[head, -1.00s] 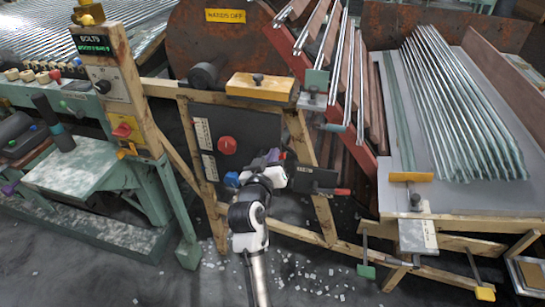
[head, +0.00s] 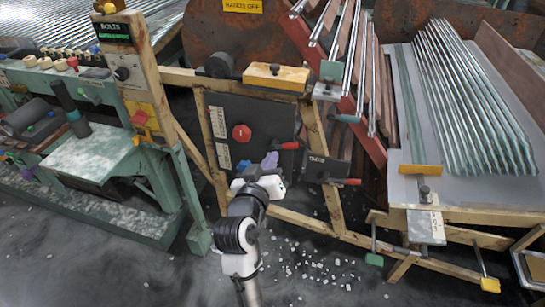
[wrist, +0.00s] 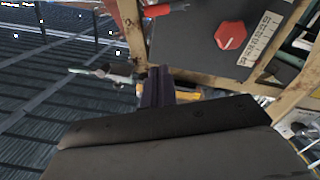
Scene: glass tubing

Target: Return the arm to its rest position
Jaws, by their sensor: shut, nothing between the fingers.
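My arm reaches up from the bottom of the head view, with its white and black links bent in front of the wooden frame. My gripper (head: 270,160) has purple fingers and shows below and right of the red knob on the dark panel. In the wrist view the purple fingers (wrist: 158,87) lie together beyond the dark hand body, with nothing between them. I cannot tell from these views how far the gripper is from the panel.
The dark panel (head: 262,112) with its red knob (head: 241,132) is fixed in a wooden frame. Glass tubes (head: 465,105) lie on a table at the right. A green machine (head: 85,160) stands left. White fragments litter the floor.

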